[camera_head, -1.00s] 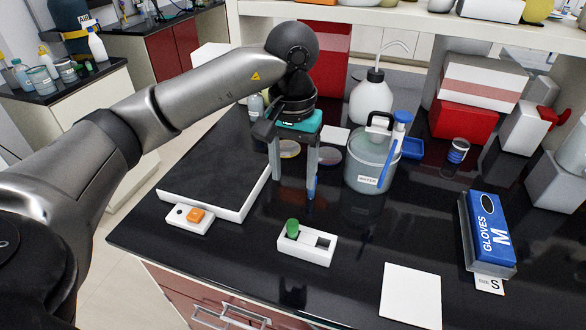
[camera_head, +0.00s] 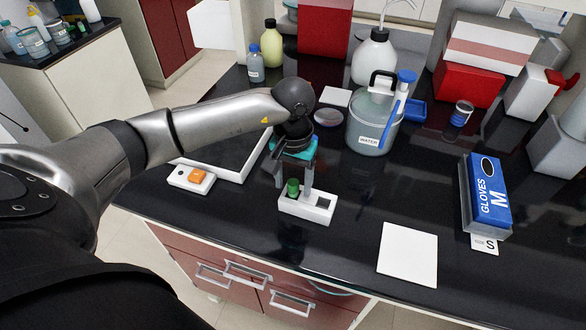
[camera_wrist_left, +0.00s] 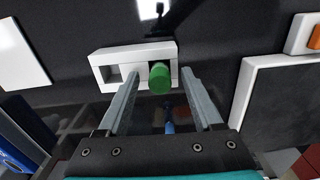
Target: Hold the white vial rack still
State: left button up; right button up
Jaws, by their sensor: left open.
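The white vial rack (camera_head: 304,211) stands on the black bench in the head view. A green-capped vial (camera_head: 292,187) is in its left well, and the right well looks empty. My left gripper (camera_head: 293,183) is open and points down just behind and above the rack. In the left wrist view, the rack (camera_wrist_left: 134,62) lies ahead of the open fingers (camera_wrist_left: 162,78), with the green cap (camera_wrist_left: 159,78) between them. I cannot tell whether either finger touches the rack. My right gripper is not in view.
A white device with an orange button (camera_head: 198,176) and a white-edged dark plate (camera_head: 245,160) are left of the rack. A water beaker (camera_head: 368,138) stands behind right. A white sheet (camera_head: 408,254) and glove box (camera_head: 486,195) are right. Bench between rack and sheet is clear.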

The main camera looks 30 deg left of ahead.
pick_arm(q)
jog(key=shift+f, duration=0.2)
grip_shut()
dwell(0.5)
